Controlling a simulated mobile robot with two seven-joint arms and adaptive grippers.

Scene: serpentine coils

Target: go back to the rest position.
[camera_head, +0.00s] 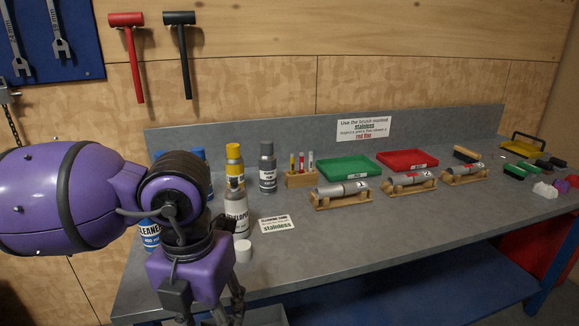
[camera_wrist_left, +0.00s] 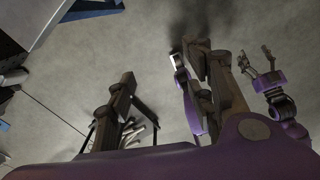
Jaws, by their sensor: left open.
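My left arm comes in from the left in the head view, with its wrist in front of the bottles at the bench's left end. My left gripper (camera_head: 232,305) points down at the bench's front edge, partly cut off by the frame. In the left wrist view, my left gripper (camera_wrist_left: 160,75) has its two dark fingers wide apart, with nothing between them and grey floor beyond. Another purple arm end with small fingers, which looks like my right gripper (camera_wrist_left: 258,65), shows at the right of that view; its opening is too small to judge.
The grey bench (camera_head: 330,235) holds several bottles, including a grey developer bottle (camera_head: 236,215), close to my left wrist. Metal cylinders on wooden stands, a green tray (camera_head: 348,168) and a red tray (camera_head: 408,159) stand farther right. A blue shelf (camera_head: 400,285) lies below.

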